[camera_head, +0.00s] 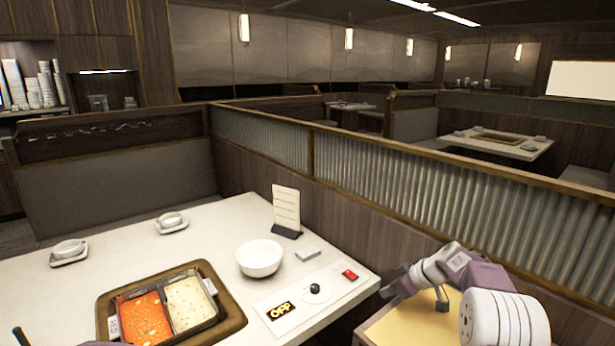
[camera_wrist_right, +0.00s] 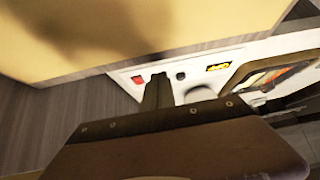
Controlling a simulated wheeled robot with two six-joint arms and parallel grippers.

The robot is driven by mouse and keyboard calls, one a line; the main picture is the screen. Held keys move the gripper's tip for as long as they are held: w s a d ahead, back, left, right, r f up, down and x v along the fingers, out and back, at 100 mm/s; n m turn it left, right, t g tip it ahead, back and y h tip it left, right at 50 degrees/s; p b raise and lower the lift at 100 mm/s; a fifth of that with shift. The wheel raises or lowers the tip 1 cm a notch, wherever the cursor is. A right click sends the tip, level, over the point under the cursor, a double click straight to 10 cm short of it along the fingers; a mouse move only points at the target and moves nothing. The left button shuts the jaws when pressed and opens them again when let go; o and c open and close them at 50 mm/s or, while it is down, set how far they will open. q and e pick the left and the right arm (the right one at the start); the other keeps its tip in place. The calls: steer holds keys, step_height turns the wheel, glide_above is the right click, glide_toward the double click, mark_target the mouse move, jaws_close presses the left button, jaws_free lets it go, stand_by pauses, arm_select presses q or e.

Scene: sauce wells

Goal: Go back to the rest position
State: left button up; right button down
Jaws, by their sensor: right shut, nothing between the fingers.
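My right gripper (camera_head: 388,290) is near the right edge of the white table, beside the control panel and above the wooden-topped surface at lower right. In the right wrist view its dark fingers (camera_wrist_right: 158,80) are together with nothing between them. A white bowl (camera_head: 260,258) stands on the table, apart from the gripper. A divided hotpot with red and pale broth (camera_head: 190,303) sits in a brown-rimmed tray (camera_head: 236,318).
The control panel (camera_head: 318,290) has a black knob, a red switch (camera_head: 349,274) and a sign reading OFF (camera_head: 282,311). A menu card (camera_head: 286,210) stands behind the bowl. A ribbed partition (camera_head: 430,190) runs along the right. Two small dishes sit at the far left.

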steer(key=a+r+n+p, duration=0.1)
steer(key=a+r+p, duration=0.2)
steer(key=a+r, duration=0.35)
steer(key=s+a+r+g+p, duration=0.1)
steer(key=s+a+r+p, duration=0.2)
steer(key=s, duration=0.6)
steer(key=s+d+f+m+g+h, duration=0.1)
steer(key=s+f+m, duration=0.1)
steer(key=s, duration=0.6)
steer(key=s+d+f+m+g+h+p, duration=0.1)
steer(key=s+f+m+h, duration=0.1)
steer(key=s, duration=0.6)
steer(key=s+d+f+m+g+h+p, duration=0.1)
steer(key=s+d+f+m, duration=0.1)
steer(key=s+m, duration=0.3)
steer(key=s+f, duration=0.1)
steer(key=s, duration=0.1)
steer(key=shift+s+f+g+h, duration=0.3)
steer(key=shift+s+f+g, duration=0.1)
steer(key=shift+d, duration=0.1)
